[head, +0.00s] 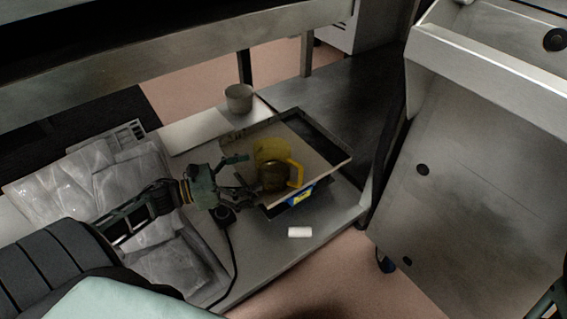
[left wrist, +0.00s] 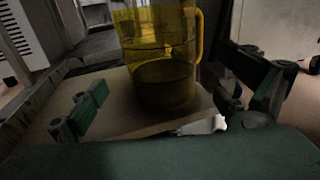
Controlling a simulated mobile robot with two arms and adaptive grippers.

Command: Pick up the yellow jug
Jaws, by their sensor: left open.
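The yellow jug (head: 272,152) stands upright on a tan board in a dark-rimmed tray (head: 318,150). It is see-through, with a darker lower part and a yellow handle on its right side. My left gripper (head: 244,174) is just to the left of the jug, with its fingers spread. In the left wrist view the jug (left wrist: 160,62) stands ahead, between and beyond the two green fingers of the open left gripper (left wrist: 172,100). I cannot tell from these views whether a finger touches it. My right gripper is not in view.
Clear plastic bags (head: 85,190) lie to the left. A small white block (head: 299,232) lies on the metal table in front. A blue-yellow object (head: 302,196) is under the tray's edge. A large metal panel (head: 470,170) stands right.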

